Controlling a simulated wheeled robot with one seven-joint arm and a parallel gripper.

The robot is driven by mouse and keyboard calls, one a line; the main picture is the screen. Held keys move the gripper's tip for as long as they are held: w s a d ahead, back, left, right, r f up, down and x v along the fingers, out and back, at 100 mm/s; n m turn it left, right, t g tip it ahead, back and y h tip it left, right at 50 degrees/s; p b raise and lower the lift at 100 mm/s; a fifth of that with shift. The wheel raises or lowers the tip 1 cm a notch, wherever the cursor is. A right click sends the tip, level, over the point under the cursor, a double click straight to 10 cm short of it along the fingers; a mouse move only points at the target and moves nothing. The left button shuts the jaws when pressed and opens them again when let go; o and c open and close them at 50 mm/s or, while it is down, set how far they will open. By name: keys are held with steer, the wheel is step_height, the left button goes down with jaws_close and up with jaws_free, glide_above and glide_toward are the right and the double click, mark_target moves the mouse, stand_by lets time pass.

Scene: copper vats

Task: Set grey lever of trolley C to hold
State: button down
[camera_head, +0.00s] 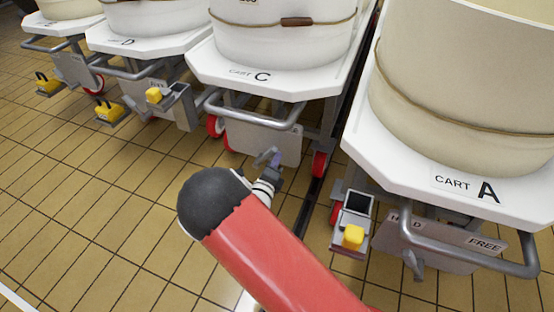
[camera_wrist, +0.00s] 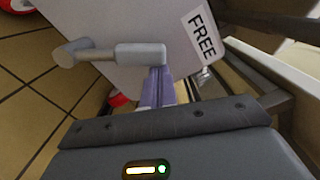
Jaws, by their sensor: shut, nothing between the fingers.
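Trolley C (camera_head: 265,78) is a white-topped cart marked CART C, with a grey handle bar and a grey plate (camera_head: 262,143) below it. The grey lever (camera_head: 267,155) is on that plate, small in the head view. The HOLD label of this trolley is not visible. My gripper (camera_head: 274,160) is shut and empty; its purple fingertips (camera_wrist: 158,74) are right at the lever's rod. I cannot tell whether they touch.
Cart A (camera_head: 440,180) stands close on the right, with its own HOLD and FREE plate and a yellow-knobbed pedal (camera_head: 352,236). Trolley C has red wheels (camera_head: 320,164). Tiled floor is clear at front left.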

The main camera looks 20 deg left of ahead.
steer(key=shift+a+r+p, duration=0.1)
steer(key=shift+r+p, duration=0.1)
steer(key=shift+p, duration=0.1)
steer(key=n+p, duration=0.1)
steer(key=a+r+p, duration=0.1)
steer(key=p, duration=0.1)
steer(key=shift+a+r+n, duration=0.15)
steer(key=shift+r+n, duration=0.1)
steer(key=shift+n, duration=0.15)
steer(key=w+a+n+p, duration=0.1)
steer(key=a+n+p, duration=0.5)
steer(key=a, duration=0.5)
steer(key=shift+a+r+n, duration=0.15)
steer(key=shift+r+n, duration=0.05)
steer(key=shift+n, duration=0.6)
steer(key=shift+a, duration=0.1)
steer(key=shift+p, duration=0.3)
step_height(320, 180, up, 4)
steer(key=d+p, duration=0.3)
steer(key=p, duration=0.1)
steer(key=s+b, duration=0.1)
steer(key=s, duration=1)
steer(key=shift+a+f, duration=0.2)
steer(key=shift+f, duration=0.15)
